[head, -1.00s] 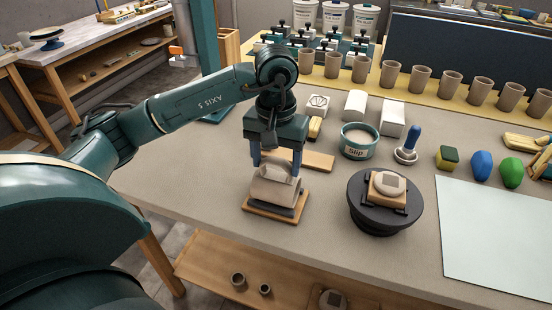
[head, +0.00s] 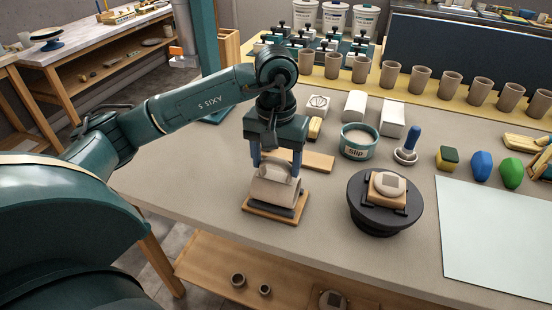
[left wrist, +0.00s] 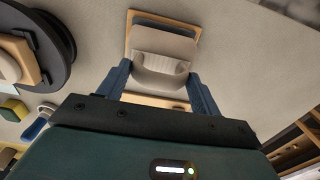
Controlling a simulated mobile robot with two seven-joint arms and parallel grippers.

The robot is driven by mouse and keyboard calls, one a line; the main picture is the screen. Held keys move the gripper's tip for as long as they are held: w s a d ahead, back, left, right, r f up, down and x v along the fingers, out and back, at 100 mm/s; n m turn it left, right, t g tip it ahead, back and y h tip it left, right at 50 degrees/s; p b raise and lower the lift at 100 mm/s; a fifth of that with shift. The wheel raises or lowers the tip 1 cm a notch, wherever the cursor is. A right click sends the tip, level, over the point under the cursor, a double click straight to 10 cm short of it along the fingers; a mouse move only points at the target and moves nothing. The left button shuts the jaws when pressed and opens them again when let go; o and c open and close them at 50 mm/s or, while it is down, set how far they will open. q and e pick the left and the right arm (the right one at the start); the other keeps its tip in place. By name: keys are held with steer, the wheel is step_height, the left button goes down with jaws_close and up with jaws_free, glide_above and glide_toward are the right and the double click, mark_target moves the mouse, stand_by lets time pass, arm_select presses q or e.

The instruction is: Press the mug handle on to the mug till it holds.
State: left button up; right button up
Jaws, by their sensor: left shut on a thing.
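The pale clay mug (head: 268,192) lies on its side in a dark cradle on a small wooden board (head: 262,215). It also shows in the left wrist view (left wrist: 163,42). My left gripper (head: 276,172) points straight down over the mug, its blue fingers shut on the mug handle (head: 279,170). The handle sits at the top of the mug's side and seems to touch it; the exact joint is hidden. In the left wrist view the handle (left wrist: 162,75) lies between the fingers. My right gripper is not in view.
A dark turntable (head: 384,218) holding a small board stands to the right. Behind are a slip tub (head: 359,141), a blue-handled tool (head: 412,142), a wooden strip (head: 315,161) and white blocks. A pale sheet (head: 495,235) covers the right side. The table's front edge is close.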

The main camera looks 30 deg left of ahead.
arm_select(q)
steer(key=shift+s+f, duration=0.1)
steer(key=shift+f, duration=0.1)
steer(key=o, duration=1.1)
steer(key=shift+r, duration=0.1)
steer(key=shift+c, duration=0.2)
steer(key=shift+r, duration=0.15)
steer(key=shift+r+p, duration=1.95)
steer(key=shift+r, duration=1.45)
